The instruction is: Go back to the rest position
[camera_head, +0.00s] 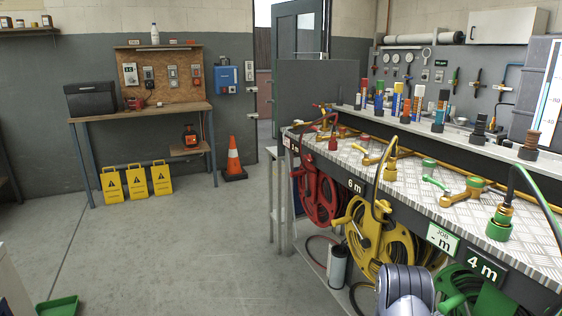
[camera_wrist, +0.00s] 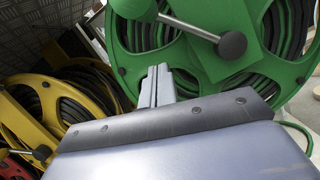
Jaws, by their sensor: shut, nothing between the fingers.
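My gripper (camera_wrist: 156,86) shows in the wrist view with its fingers together and nothing between them. It points at the green hose reel (camera_wrist: 125,55), which fills the upper part of that view; I cannot tell whether they touch. The yellow reel (camera_wrist: 78,112) is at the left of that view. In the head view a grey rounded part of my arm shows at the bottom, in front of the yellow reel (camera_head: 372,240) and the green reel (camera_head: 465,284). My gripper's fingers are hidden there.
The reels, including a red one (camera_head: 318,190), hang under a metal bench (camera_head: 345,158) with hose ends and fittings on top. A grey canister (camera_head: 338,265) stands below. Yellow signs (camera_head: 137,181) and an orange cone (camera_head: 234,160) stand at the back. The floor (camera_head: 200,250) at left centre is clear.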

